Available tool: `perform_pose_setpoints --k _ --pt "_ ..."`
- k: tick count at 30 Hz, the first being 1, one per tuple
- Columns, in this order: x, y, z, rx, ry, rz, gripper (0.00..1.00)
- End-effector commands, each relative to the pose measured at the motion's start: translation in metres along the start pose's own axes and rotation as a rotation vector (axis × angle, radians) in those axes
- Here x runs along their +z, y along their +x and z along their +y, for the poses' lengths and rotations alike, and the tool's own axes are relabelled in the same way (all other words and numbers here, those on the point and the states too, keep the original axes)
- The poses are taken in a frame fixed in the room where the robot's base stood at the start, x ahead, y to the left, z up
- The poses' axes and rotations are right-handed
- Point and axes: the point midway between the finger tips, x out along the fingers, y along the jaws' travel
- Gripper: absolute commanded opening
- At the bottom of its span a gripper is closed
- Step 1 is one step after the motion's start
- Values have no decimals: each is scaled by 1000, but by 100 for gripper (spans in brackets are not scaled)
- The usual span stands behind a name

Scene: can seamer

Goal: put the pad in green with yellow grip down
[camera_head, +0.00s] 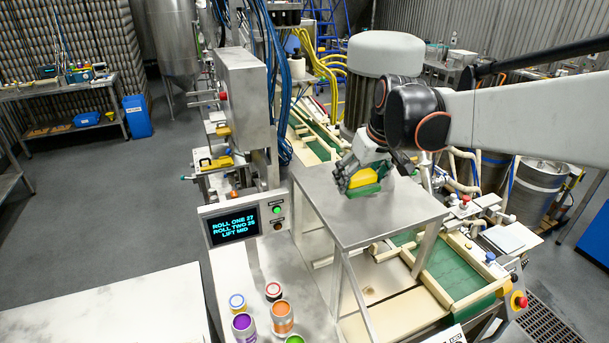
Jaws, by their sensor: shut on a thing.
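The pad, green with a yellow grip (364,178), is at the right of centre in the head view. My gripper (356,172) is shut on its yellow grip from above. The green part (364,191) faces down, at or just above the grey metal table top (405,215). I cannot tell whether it touches the top. My fingers hide part of the grip.
A display panel (235,225) and several coloured cans (282,317) stand at the front left of the table. A tall machine column (246,100) rises to the left. A green conveyor (450,270) runs at the right. The table top's front part is clear.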

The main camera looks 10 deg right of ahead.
Motion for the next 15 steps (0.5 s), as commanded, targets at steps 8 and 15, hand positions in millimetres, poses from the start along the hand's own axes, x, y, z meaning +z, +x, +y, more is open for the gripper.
perform_pose_setpoints --k 8,15 --pt "24 57 0 0 0 0 47" --pt "32 76 -1 0 0 0 47"
